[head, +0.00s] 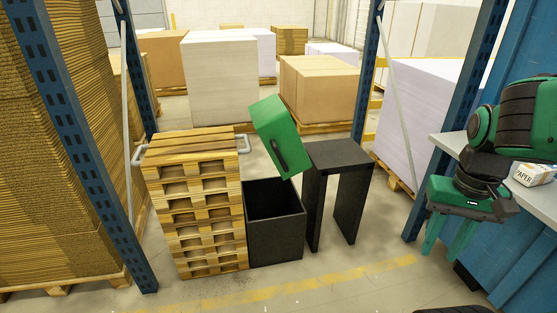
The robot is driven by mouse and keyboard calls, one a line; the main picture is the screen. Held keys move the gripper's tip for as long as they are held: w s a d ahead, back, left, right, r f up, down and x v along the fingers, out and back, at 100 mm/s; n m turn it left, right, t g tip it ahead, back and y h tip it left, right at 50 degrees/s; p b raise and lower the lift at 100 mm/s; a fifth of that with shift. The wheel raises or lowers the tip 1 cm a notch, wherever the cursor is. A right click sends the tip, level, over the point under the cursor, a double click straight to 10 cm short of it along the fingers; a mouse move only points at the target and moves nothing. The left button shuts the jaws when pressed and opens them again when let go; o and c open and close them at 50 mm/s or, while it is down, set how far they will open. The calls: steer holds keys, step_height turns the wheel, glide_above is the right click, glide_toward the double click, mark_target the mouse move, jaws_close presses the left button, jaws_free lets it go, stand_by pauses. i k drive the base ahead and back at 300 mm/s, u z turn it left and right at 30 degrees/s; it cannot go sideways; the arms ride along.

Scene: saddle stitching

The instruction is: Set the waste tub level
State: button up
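The green tub (275,137) is strongly tilted, above the open black bin (275,232) and between the pallet stack and a black stand (338,152). A dark slot shows on its face. Its lower end is over the bin's back right part, close to the stand's left edge; I cannot tell exactly what it rests on. My gripper (444,247) is at the right, pointing down, well apart from the tub. Its two green fingers are spread, and nothing shows between them.
A stack of wooden pallets (196,205) stands left of the bin. Blue rack posts (130,220) rise on both sides. A grey shelf (540,196) with a paper box (533,174) is by my arm. The floor (345,285) in front is clear.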

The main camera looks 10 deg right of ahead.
mark_target(274, 124)
steer(key=i, duration=1)
